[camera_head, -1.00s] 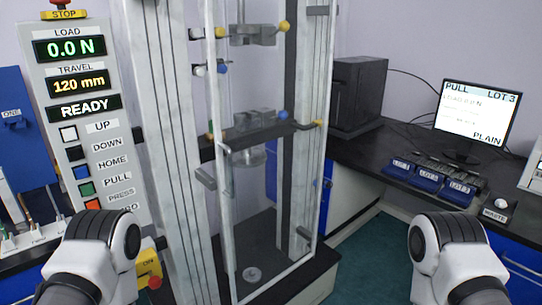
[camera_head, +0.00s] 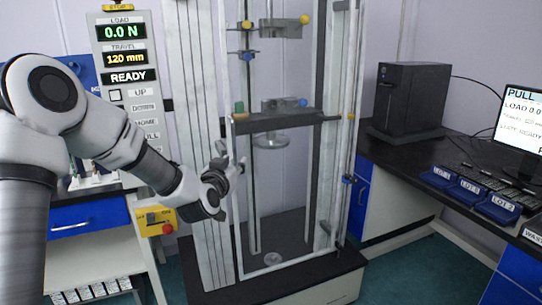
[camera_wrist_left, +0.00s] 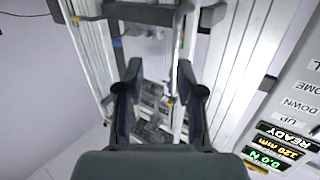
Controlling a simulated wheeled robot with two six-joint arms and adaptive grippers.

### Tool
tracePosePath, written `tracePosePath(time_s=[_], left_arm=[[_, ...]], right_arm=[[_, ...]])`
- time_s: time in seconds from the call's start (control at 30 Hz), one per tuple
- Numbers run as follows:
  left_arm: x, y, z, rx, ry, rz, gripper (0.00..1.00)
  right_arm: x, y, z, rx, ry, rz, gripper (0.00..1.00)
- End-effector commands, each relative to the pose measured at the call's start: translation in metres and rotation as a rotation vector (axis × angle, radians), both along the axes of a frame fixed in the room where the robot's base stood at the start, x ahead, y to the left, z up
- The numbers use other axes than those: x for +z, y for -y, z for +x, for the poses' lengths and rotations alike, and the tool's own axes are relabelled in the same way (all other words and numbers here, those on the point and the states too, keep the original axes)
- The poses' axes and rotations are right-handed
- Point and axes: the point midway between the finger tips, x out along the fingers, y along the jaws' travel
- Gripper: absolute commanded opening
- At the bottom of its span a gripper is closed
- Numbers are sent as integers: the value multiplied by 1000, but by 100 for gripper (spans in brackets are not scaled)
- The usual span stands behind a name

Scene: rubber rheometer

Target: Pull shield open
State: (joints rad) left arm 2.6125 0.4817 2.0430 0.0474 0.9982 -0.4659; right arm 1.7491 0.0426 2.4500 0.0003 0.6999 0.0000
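The shield is a clear panel in a pale metal frame (camera_head: 236,232) on the front of the tall test machine. In the head view it stands across the machine's opening. My left gripper (camera_head: 231,160) is at the shield's left upright, around mid-height. In the left wrist view the two dark fingers (camera_wrist_left: 158,78) are apart, with a pale upright running close to one of them. I cannot tell whether they touch it. The shield's handle is hard to make out behind the gripper. My right gripper is not in view.
The control panel (camera_head: 125,60) reads 0.0 N, 120 mm and READY. A dark crossbar (camera_head: 275,123) spans the machine at mid-height. A yellow box with a red button (camera_head: 156,221) is low on the left. A black computer (camera_head: 408,95) and blue lot trays (camera_head: 468,192) stand on the right bench.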

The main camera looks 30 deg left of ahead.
Motion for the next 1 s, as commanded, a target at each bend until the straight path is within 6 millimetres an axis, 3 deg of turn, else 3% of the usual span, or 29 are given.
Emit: tracePosePath(time_s=[0.1,0.17,0.6,0.87,1.0], left_arm=[[33,-5,-5,7,72,-18,37],[39,-5,-2,6,80,-17,37],[40,-24,65,4,77,-15,37],[39,-24,70,3,76,-16,37],[39,-24,70,3,76,-16,0]], right_arm=[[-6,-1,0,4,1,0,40],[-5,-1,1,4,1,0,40],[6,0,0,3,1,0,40],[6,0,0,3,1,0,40],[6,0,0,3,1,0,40]])
